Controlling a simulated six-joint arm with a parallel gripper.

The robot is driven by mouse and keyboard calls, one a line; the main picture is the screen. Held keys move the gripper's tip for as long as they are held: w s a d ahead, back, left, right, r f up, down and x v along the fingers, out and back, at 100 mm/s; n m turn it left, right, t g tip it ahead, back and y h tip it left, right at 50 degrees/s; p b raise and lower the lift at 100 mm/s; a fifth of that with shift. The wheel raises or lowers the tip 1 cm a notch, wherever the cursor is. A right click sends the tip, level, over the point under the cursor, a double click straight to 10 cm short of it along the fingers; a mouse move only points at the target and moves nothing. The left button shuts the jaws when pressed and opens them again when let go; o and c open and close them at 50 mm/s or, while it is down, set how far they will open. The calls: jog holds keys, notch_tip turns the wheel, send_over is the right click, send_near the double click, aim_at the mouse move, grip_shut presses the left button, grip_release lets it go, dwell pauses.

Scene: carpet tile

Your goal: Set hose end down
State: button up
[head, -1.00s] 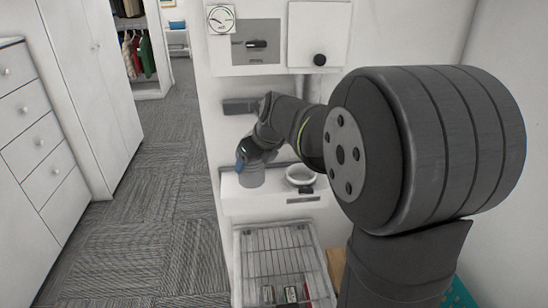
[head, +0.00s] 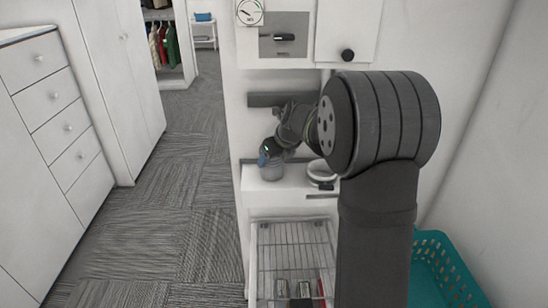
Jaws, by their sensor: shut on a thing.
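My gripper (head: 268,154) is small and dark at the far end of my arm, low over a white shelf (head: 256,186) on the wall unit. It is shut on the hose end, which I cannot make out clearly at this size. A small blue patch shows at the gripper; I cannot tell what it belongs to. A grey cylinder (head: 272,172) shows just below the gripper, over the shelf; I cannot tell whether they touch. No run of hose can be made out.
A white round bowl-like thing (head: 318,172) stands on the shelf, right of the cylinder. A wire rack (head: 292,240) with several small items is below. A teal basket (head: 440,262) stands at the lower right. Drawers (head: 52,100) line the left; carpet between is clear.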

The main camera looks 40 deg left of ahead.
jog(key=shift+f, duration=0.15)
jog(key=o, duration=1.1)
jog(key=shift+c, duration=0.2)
jog(key=shift+r, duration=0.2)
jog(key=v, duration=1.2)
